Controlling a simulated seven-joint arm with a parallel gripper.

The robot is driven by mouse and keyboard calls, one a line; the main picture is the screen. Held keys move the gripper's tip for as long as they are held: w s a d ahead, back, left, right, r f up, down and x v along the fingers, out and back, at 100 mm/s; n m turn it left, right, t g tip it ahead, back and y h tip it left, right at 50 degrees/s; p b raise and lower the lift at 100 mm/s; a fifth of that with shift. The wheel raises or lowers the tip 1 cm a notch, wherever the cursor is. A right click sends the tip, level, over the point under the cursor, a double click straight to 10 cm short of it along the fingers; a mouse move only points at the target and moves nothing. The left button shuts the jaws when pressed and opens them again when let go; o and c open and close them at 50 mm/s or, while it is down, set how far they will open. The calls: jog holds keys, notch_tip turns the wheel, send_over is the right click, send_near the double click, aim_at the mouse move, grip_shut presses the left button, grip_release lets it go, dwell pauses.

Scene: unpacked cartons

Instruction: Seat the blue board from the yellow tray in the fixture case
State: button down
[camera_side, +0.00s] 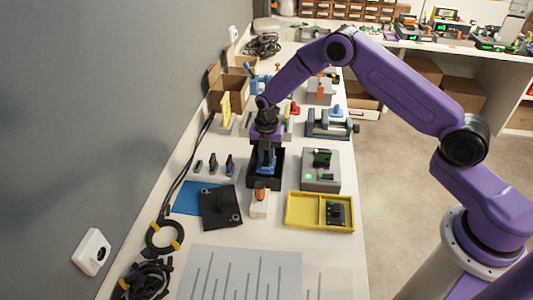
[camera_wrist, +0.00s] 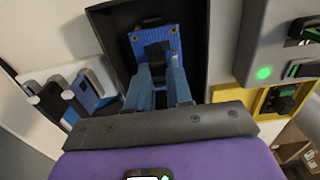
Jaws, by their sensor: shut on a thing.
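The blue board (camera_wrist: 148,38) is in my gripper (camera_wrist: 161,72), whose two grey-blue fingers are shut on it. It has a dark component in the middle and small holes at its corners. The board is at the black open fixture case (camera_wrist: 106,35), inside its walls as seen in the wrist view. In the side view my gripper (camera_side: 266,150) points down over the case (camera_side: 279,180). Whether the board touches the case floor cannot be told. The yellow tray (camera_side: 289,210) lies at the front right; its left compartment is empty and its right one holds a dark green board (camera_side: 336,214).
A grey device (camera_side: 322,183) with a green light stands close right of the case. A black plate (camera_side: 221,208) on a blue mat, an orange-topped white block (camera_side: 259,204) and small dark clips (camera_side: 213,162) are near. Cables lie along the left wall.

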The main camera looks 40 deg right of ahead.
jog(key=shift+f, duration=1)
jog(key=c, duration=0.9)
grip_release()
jog(key=shift+c, duration=0.2)
jog(key=shift+r, duration=0.1)
notch_tip(320, 180, up, 17)
jog(key=shift+r, duration=0.15)
